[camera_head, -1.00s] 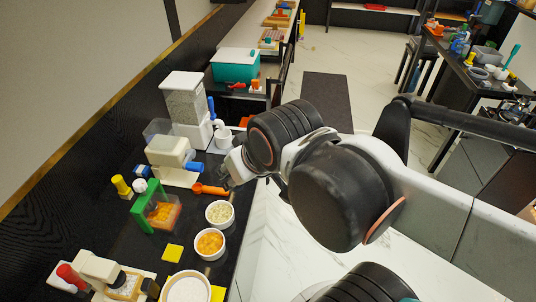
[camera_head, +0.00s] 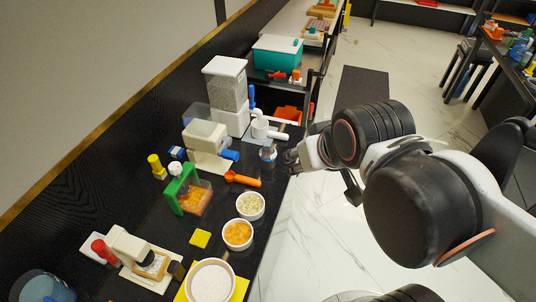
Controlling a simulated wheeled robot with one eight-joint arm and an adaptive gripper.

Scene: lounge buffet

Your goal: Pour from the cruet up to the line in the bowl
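A small clear bottle with a dark lower part (camera_head: 268,155), which looks like the cruet, stands on the black counter near its right edge. My gripper (camera_head: 291,157) is just to the right of it, with a narrow gap seeming to lie between them. The fingers are small and dark here, so I cannot tell whether they are open. A large white bowl (camera_head: 232,276) with pale contents sits on a yellow mat (camera_head: 240,290) at the bottom of the view. I cannot make out a line in it.
Small bowls of orange pieces (camera_head: 238,234) and pale pieces (camera_head: 250,206) stand between bottle and large bowl. An orange scoop (camera_head: 243,180) lies nearby. A white dispenser (camera_head: 228,95), a cream machine (camera_head: 205,140) and a green-framed slicer (camera_head: 183,190) stand left.

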